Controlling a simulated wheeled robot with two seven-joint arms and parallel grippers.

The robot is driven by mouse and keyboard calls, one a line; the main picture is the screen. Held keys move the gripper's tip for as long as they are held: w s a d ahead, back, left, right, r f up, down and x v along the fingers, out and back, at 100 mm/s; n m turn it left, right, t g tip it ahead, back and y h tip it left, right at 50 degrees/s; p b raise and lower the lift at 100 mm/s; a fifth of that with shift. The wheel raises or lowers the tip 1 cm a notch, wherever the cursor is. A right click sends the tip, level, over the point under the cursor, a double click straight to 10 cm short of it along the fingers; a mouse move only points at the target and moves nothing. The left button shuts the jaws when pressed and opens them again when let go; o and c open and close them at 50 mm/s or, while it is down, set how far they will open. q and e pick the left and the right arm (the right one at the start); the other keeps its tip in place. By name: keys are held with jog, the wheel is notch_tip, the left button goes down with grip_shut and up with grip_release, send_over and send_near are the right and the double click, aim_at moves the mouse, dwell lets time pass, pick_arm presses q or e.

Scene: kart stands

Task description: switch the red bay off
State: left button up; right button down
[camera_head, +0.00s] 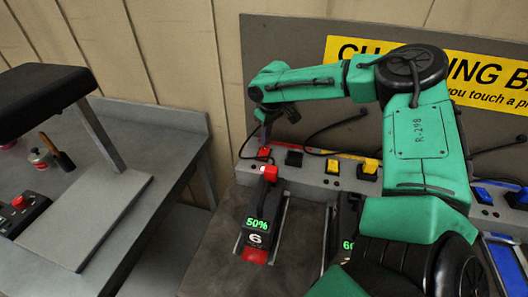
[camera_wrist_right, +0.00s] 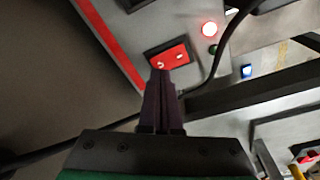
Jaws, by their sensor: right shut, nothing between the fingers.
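The red rocker switch (camera_head: 264,152) of the red bay sits at the left end of the grey console. In the right wrist view the switch (camera_wrist_right: 172,56) lies in a black frame beside a red stripe. A round red lamp (camera_wrist_right: 209,29) near it glows brightly. My right gripper (camera_head: 265,131) is shut and empty, pointing down just above the switch. In the right wrist view its dark fingertips (camera_wrist_right: 160,74) overlap the switch's near edge; I cannot tell whether they touch. My left gripper is not in view.
A battery (camera_head: 257,222) reading 50% and marked 6 stands in front of the red switch. A black cable runs close to the gripper. A grey bench (camera_head: 170,150) stands left.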

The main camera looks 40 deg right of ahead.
aim_at(265, 149)
jog(key=shift+f+b, duration=0.7)
jog(key=shift+f, duration=0.25)
dwell(0.6)
jog(key=shift+r, duration=0.1)
notch_tip(265, 149, up, 7)
jog(key=p, duration=0.6)
dwell(0.3)
